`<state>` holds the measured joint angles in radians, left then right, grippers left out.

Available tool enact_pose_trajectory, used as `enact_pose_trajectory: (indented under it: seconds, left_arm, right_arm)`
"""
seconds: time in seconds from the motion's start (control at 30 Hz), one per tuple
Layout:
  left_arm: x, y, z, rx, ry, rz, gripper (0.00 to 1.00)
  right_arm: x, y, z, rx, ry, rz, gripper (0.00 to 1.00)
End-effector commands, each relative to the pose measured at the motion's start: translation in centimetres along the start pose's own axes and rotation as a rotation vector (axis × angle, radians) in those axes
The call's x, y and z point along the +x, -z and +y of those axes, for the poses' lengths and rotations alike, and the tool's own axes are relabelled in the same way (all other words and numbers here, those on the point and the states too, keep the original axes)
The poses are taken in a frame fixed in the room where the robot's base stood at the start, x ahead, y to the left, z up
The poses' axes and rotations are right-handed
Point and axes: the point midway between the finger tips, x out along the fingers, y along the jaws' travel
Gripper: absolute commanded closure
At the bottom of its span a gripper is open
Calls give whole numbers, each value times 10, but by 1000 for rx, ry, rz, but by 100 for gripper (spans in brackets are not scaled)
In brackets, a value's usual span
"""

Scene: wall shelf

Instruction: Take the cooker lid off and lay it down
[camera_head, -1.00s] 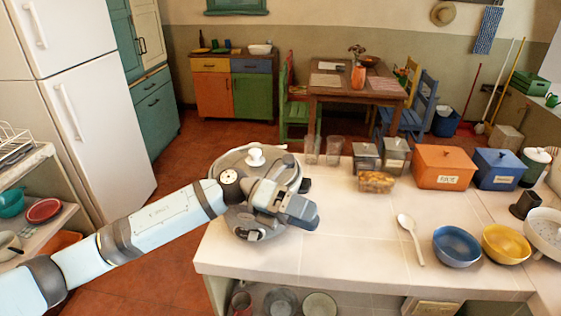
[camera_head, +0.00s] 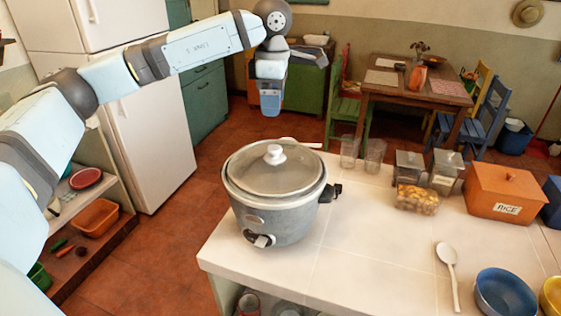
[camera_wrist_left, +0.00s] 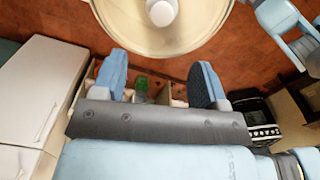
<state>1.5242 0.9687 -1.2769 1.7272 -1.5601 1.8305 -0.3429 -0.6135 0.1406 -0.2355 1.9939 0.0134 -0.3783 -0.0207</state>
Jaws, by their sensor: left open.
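The grey cooker (camera_head: 277,220) stands upright on the counter's left end. Its see-through lid (camera_head: 247,174) sits on top, with a white knob (camera_head: 275,155) in the middle. My left gripper (camera_head: 270,103) points down above and behind the cooker, apart from the lid. In the left wrist view the fingers of my left gripper (camera_wrist_left: 158,82) are spread with nothing between them. The lid (camera_wrist_left: 125,22) and its knob (camera_wrist_left: 162,12) show beyond the fingertips, cut by the top edge. My right gripper is not in the head view.
The pale tiled counter (camera_head: 360,255) has free room right of the cooker. Two clear glasses (camera_head: 362,154), lidded jars (camera_head: 428,170), an orange rice box (camera_head: 505,192), a white spoon (camera_head: 449,270) and a blue bowl (camera_head: 504,292) stand or lie farther right.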

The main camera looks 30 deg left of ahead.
Motion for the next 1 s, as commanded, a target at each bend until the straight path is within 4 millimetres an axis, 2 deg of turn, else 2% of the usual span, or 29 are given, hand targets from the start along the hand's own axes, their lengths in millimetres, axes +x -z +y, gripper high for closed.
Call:
enact_pose_trajectory:
  seconds: [0.1,0.3,0.53,0.8,1.0]
  left_arm:
    - [25,0,0,-1,4,1,33]
    - [56,-1,-1,1,2,-2,33]
    - [72,-2,-2,1,3,-2,33]
    - [110,-3,-2,0,3,-3,33]
    - [115,-3,-2,1,1,-4,33]
  right_arm:
    - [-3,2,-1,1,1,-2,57]
    - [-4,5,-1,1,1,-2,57]
    - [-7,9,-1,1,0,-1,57]
    - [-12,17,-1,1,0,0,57]
    - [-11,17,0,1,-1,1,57]
